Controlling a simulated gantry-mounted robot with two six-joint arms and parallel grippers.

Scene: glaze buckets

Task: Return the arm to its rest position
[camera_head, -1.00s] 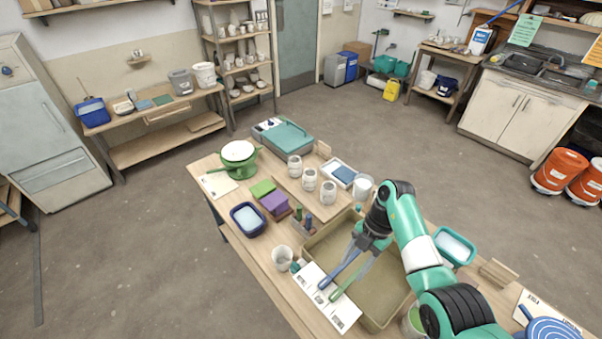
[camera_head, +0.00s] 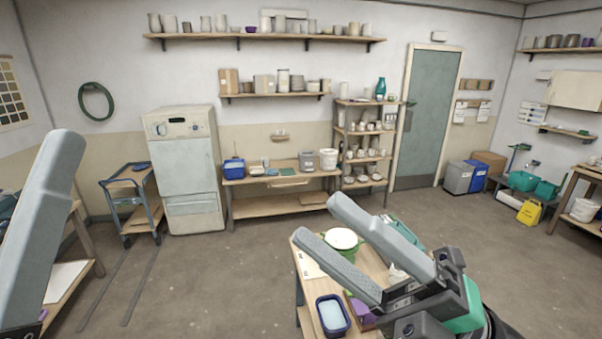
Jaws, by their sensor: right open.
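My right gripper (camera_head: 323,222) is raised close to the camera at the lower right. Its two long grey fingers point up and left and stand apart, with nothing between them. They overlap the worktable (camera_head: 303,312) in the picture and hide much of its top. One long grey finger of my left gripper (camera_head: 62,142) stands upright at the left edge. Its other finger is out of frame, so its opening does not show.
On the worktable are a green pot with a white top (camera_head: 342,240), a blue tub (camera_head: 332,315) and a partly hidden purple block (camera_head: 361,312). A blue cart (camera_head: 134,195) and white cabinet (camera_head: 186,168) stand behind.

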